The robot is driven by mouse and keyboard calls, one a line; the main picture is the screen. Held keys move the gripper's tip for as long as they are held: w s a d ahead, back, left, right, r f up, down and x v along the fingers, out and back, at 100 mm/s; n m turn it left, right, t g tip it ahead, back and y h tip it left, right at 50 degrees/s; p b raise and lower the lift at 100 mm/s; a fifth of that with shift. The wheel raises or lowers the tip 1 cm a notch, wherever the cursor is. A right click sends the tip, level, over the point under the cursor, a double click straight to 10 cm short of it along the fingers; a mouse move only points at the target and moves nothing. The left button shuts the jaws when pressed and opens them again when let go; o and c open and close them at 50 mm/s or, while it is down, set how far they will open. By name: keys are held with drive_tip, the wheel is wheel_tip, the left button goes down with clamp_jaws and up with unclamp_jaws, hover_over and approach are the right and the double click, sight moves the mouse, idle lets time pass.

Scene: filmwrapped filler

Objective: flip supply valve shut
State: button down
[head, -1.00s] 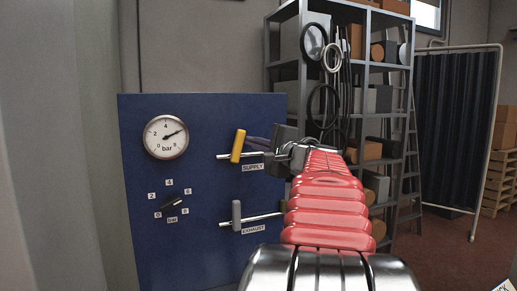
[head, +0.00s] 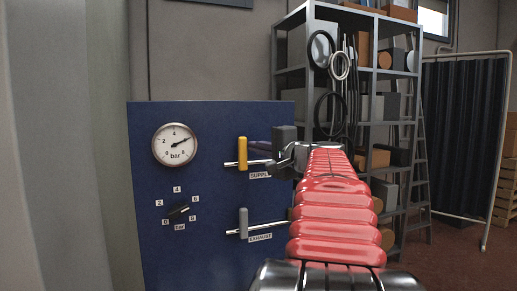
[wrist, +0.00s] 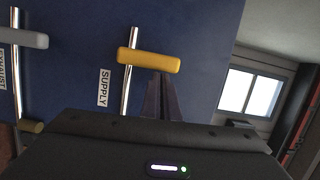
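The yellow supply valve handle (head: 243,154) stands upright across its silver pipe on the blue panel, above the SUPPLY label (head: 260,175). In the wrist view the yellow handle (wrist: 150,60) also lies square across the pipe (wrist: 130,85). My gripper (head: 254,147) is just right of the handle in the head view. In the wrist view its dark fingers (wrist: 162,78) are close together, with their tips at one side of the handle's free half. They seem to touch it but do not grip around it. The gripper looks shut and empty.
The grey exhaust handle (head: 243,223) stands across its own pipe below. A round gauge (head: 175,145) reads about 6 bar, and a black selector knob (head: 179,211) sits under it. A loaded metal shelf (head: 370,100) stands behind, with a dark folding screen (head: 462,135) at right.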

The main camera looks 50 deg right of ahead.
drive_tip(key=s, duration=1.1)
drive_tip(key=shift+s+d, duration=0.3)
drive_tip(key=shift+s, duration=0.05)
idle(0.5)
